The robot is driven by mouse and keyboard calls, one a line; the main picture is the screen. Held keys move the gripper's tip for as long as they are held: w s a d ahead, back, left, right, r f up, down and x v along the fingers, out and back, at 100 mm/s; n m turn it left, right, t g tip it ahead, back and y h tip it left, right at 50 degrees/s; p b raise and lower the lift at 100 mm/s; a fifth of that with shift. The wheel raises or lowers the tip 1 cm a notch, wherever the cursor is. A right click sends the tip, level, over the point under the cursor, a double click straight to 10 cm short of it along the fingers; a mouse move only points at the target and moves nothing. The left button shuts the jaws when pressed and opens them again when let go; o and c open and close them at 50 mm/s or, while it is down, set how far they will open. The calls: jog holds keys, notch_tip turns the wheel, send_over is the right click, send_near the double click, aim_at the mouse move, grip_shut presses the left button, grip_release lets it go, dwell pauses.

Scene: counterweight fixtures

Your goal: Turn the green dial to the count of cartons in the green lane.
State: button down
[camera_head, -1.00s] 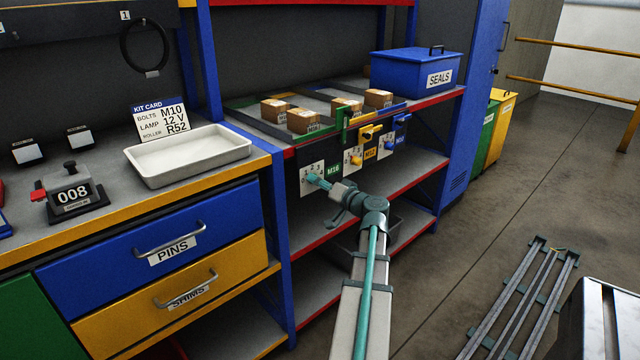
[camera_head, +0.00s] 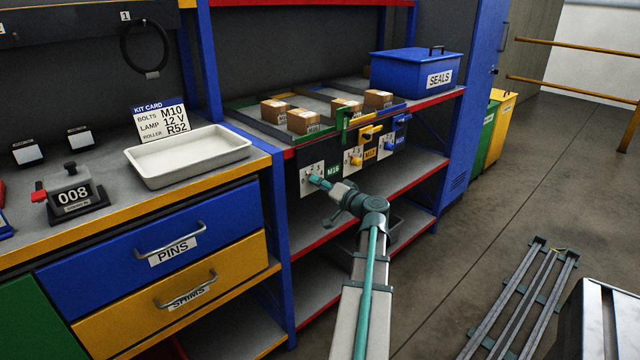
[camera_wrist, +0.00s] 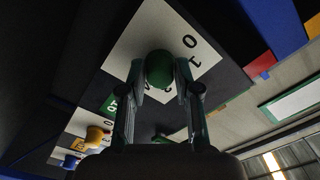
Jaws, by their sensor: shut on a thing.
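The green dial (camera_wrist: 160,70) shows between my fingertips in the wrist view, on a white plate (camera_wrist: 205,62) with black numerals. In the head view my gripper (camera_head: 317,182) covers most of the dial at the leftmost plate, beside the green M16 label (camera_head: 333,169). My gripper, also in the wrist view (camera_wrist: 161,80), is shut on the dial. I cannot read the dial's setting. Above, two cartons, a rear one (camera_head: 274,110) and a front one (camera_head: 303,121), stand in the left lane, which lines up with the green label. Two more cartons (camera_head: 346,106) (camera_head: 378,98) stand further right.
A yellow dial (camera_head: 356,160) and a blue dial (camera_head: 388,144) sit to the right on the same panel. A blue SEALS box (camera_head: 415,72) stands right of the lanes. A red-edged shelf (camera_head: 400,180) runs below the panel. The left bench holds a white tray (camera_head: 190,155).

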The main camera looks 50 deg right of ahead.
jog(key=m+p, duration=0.2)
jog(key=m, duration=0.4)
dwell(0.5)
jog(key=c, duration=0.8)
grip_release()
jog(key=s, duration=0.4)
jog(key=s+a, duration=0.1)
jog(key=s, duration=0.3)
jog(key=s+a, duration=0.1)
jog(key=s, duration=0.2)
jog(key=shift+s+a, duration=0.15)
jog(key=shift+s, duration=0.25)
